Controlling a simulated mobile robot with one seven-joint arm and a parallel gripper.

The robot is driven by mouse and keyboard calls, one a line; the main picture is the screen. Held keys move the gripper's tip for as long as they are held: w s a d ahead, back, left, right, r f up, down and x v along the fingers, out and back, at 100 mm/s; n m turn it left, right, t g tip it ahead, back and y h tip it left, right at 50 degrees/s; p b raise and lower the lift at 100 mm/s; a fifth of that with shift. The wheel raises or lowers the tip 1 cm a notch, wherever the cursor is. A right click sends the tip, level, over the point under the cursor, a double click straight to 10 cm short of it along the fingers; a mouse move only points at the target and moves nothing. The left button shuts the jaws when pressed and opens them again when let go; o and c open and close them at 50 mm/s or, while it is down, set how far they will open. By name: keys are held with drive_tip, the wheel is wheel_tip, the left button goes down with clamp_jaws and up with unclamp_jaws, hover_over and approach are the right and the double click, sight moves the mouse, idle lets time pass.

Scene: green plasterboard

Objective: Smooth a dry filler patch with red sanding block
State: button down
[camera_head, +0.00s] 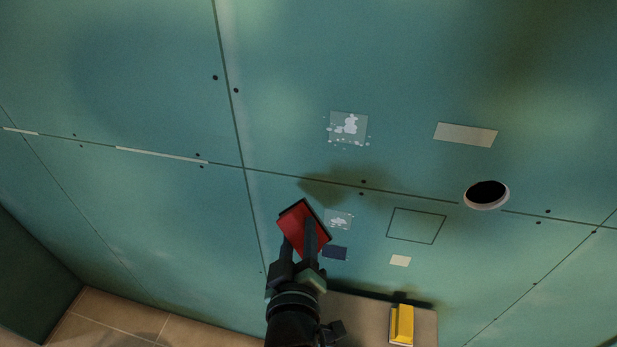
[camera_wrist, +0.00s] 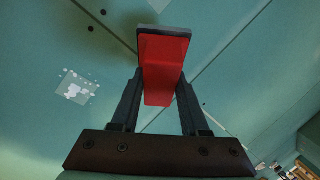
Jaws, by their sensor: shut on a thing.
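My gripper (camera_head: 298,240) is shut on the red sanding block (camera_head: 301,221), held tilted in front of the green wall. The block has a dark face on its far side. In the wrist view the red block (camera_wrist: 164,68) sits between the two fingers. A small patch with white filler (camera_head: 338,220) is on the wall just right of the block. A larger speckled white filler patch (camera_head: 348,127) is higher up. One speckled patch (camera_wrist: 76,88) shows left of the block in the wrist view; I cannot tell which. Whether the block touches the wall is unclear.
A yellow block (camera_head: 402,324) rests on a shelf (camera_head: 368,308) below. Left of the block is bare board.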

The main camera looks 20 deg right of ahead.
wheel_tip(320, 180, up, 14)
drive_tip(key=d+f+n+t, duration=0.1)
drive_tip(key=n+t, duration=0.2)
drive_tip(key=t, duration=0.3)
drive_tip(key=shift+h, duration=0.4)
drive_tip(key=shift+w+d+r+p, duration=0.1)
drive_tip(key=shift+w+d+p, duration=0.8)
drive_tip(key=shift+w+p, duration=0.25)
drive_tip(key=shift+w+d+r+p, duration=0.1)
drive_tip(key=shift+w+d+p, duration=0.8)
drive_tip(key=shift+w+p, duration=0.2)
drive_tip(key=shift+w+d+p, duration=0.55)
drive_tip(key=shift+w+p, duration=0.1)
drive_tip(key=shift+w, duration=0.15)
drive_tip(key=shift+s+d+r+p, duration=0.2)
drive_tip(key=shift+d+p, duration=0.1)
drive_tip(key=shift+p, duration=0.55)
drive_tip(key=s+d+p, duration=0.1)
drive_tip(key=d+p, duration=0.1)
drive_tip(key=p, duration=0.1)
drive_tip(key=shift+s+p, duration=0.3)
drive_tip(key=shift+p, duration=0.05)
drive_tip(key=shift+s+d+f+p, duration=0.15)
drive_tip(key=shift+s+d+p, duration=0.1)
drive_tip(key=shift+p, duration=0.1)
